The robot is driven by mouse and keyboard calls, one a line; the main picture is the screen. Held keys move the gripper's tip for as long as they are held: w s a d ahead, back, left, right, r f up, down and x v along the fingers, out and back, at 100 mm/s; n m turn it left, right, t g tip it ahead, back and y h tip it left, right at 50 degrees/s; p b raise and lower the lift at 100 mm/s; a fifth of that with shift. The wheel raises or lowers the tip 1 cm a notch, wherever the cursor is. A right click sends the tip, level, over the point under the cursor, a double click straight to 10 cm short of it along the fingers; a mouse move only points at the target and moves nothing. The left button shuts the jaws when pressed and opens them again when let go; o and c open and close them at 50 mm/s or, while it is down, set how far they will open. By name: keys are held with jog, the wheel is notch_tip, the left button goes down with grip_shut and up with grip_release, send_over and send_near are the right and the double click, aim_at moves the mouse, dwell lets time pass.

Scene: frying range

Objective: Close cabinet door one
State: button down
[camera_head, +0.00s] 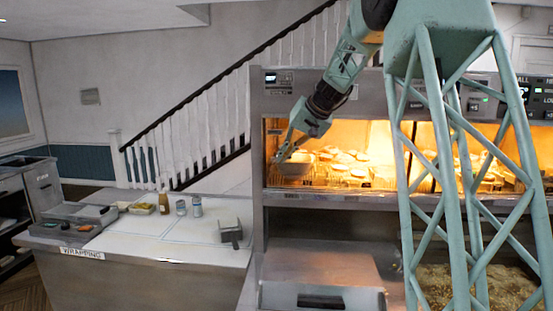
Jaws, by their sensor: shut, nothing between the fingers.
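The heated cabinet (330,198) stands at centre right, a grey metal case with an orange-lit inside. I cannot make out a door panel over this bay or tell how far any door is open. My gripper (281,157) is shut and empty at the left end of the bay, in front of the bowl in the picture. I cannot tell whether it touches the cabinet. My green lattice column hides part of the cabinet's right side.
A pulled-out steel drawer or box (322,270) juts out below the cabinet. The wrapping counter (150,243) at left holds a grey tray (65,236), bottles (163,203) and a small metal holder (231,233). Fried food (445,283) lies at lower right. The counter's middle is clear.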

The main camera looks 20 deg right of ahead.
jog(key=shift+w+a, duration=0.1)
dwell(0.4)
jog(key=s+d+r, duration=0.5)
jog(key=s+r, duration=0.2)
jog(key=s, duration=0.1)
jog(key=shift+d+b, duration=0.35)
jog(key=shift+d, duration=0.05)
dwell(0.4)
jog(key=shift+a+r, duration=0.1)
dwell(0.5)
